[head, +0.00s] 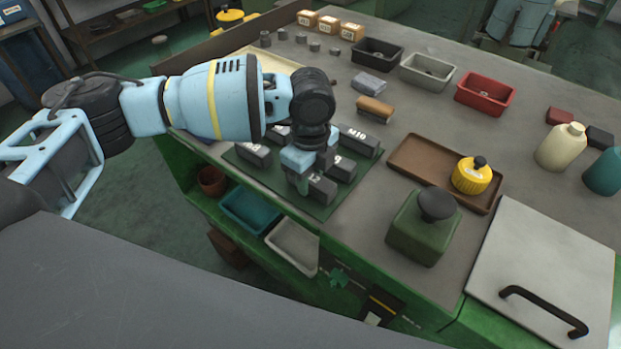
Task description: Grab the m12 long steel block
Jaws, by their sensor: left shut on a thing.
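My left gripper (300,177) reaches down over a green mat (326,209) on the bench. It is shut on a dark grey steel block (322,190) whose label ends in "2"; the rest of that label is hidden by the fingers. The block is at or just above the mat; I cannot tell which. Close by on the mat are a block marked M10 (359,141), a block whose label is partly covered (342,168) and another dark block (254,153) to the left. More of the mat is hidden behind my wrist. My right gripper is not in view.
A brown tray (412,152) with a yellow container (471,176), a green jar (422,229) and a light lid with a black handle (545,262) lie to the right. Black (377,53), grey (427,72) and red (485,94) bins stand behind. The middle of the bench is fairly clear.

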